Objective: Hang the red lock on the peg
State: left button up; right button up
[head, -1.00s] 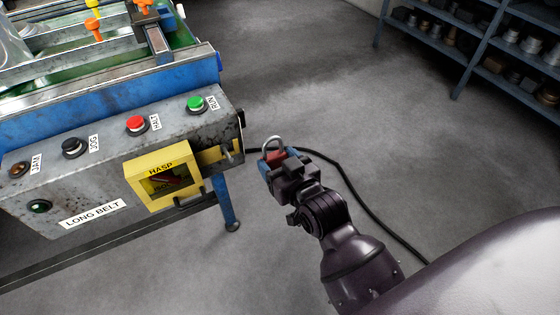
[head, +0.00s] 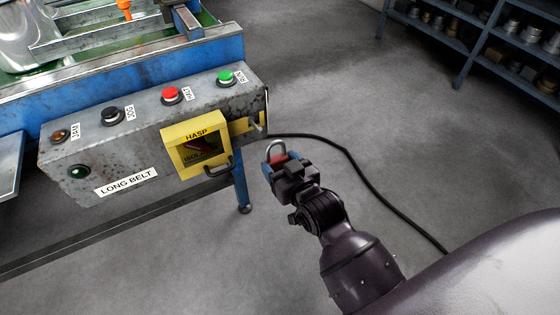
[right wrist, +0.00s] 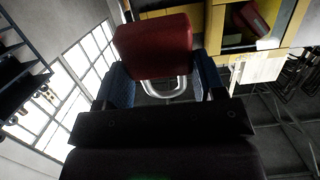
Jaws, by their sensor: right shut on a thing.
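The red lock (head: 279,159) is held in my right gripper (head: 281,164), its silver shackle pointing up in the head view. In the right wrist view the red lock (right wrist: 155,46) sits between the two blue fingers (right wrist: 165,85), its shackle partly hidden. The gripper is to the right of the control box and apart from it. A small metal peg (head: 257,126) sticks out near the yellow plate at the box's right end. Its exact shape is hard to tell. My left gripper is not in view.
The grey control box (head: 100,150) carries several buttons and a yellow HASP frame (head: 197,146) with a dark handle below it. A black cable (head: 350,165) lies on the floor behind my gripper. Shelves (head: 480,40) stand far at the back right; floor between is clear.

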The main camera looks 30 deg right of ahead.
aim_at(275, 156)
jog(key=shift+w+f, duration=0.15)
jog(key=shift+w, duration=0.1)
jog(key=shift+w+a+f+b, duration=0.15)
jog(key=shift+w+b, duration=0.3)
jog(key=shift+w, duration=0.65)
jog(key=shift+w+d+f+b, duration=0.1)
jog(key=shift+w+b, duration=0.35)
jog(key=shift+w, duration=0.75)
jog(key=shift+w+r, duration=0.2)
jog(key=shift+w, duration=0.15)
jog(key=shift+w+a+f+p, duration=0.1)
jog(key=shift+w+f+p, duration=0.1)
jog(key=shift+w, duration=0.8)
jog(key=shift+w+f+p, duration=0.1)
jog(key=shift+w+p, duration=0.05)
jog(key=shift+w, duration=0.8)
jog(key=shift+w+f, duration=0.5)
dwell(0.4)
jog(key=shift+w+f, duration=0.15)
jog(key=shift+f, duration=0.25)
dwell(0.7)
jog(key=o, duration=1.1)
jog(key=shift+c, duration=0.2)
